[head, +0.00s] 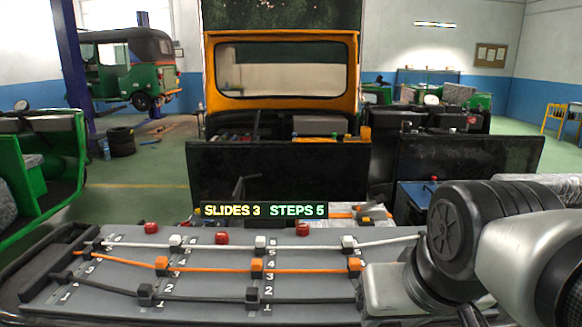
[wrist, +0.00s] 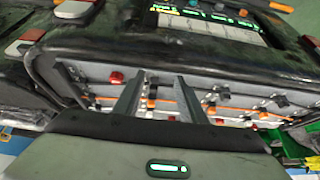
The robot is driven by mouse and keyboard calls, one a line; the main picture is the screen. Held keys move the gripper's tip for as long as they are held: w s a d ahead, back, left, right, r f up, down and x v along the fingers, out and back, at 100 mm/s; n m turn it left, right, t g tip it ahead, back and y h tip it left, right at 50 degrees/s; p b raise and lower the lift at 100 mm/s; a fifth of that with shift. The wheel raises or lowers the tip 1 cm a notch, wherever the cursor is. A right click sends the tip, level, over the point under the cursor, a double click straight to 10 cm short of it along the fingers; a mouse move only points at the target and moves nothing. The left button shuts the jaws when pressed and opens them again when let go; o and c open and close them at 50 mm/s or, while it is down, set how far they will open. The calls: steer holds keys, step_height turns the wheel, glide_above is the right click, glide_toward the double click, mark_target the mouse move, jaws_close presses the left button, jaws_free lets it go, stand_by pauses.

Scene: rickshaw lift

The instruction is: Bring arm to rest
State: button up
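My arm (head: 490,240) reaches in from the right in the head view, bent over the right end of a grey panel (head: 210,290). Its fingertips cannot be made out there. In the wrist view my gripper (wrist: 160,78) shows two dark parallel fingers with a clear gap between them, and no held object is visible. Beyond the fingers is a panel with red knobs and orange pieces.
The panel carries a white cable (head: 210,243), an orange cable (head: 210,268) and a black cable (head: 200,296) through clips. Red knobs (head: 221,238) stand behind them. A "SLIDES 3 STEPS 5" sign (head: 264,211) and a rickshaw windscreen frame (head: 282,101) lie beyond. Open floor shows left.

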step_height(320, 180, up, 13)
steer(key=s+p, duration=0.1)
steer(key=p, duration=1.3)
steer(key=shift+s, duration=0.15)
stand_by(0.5)
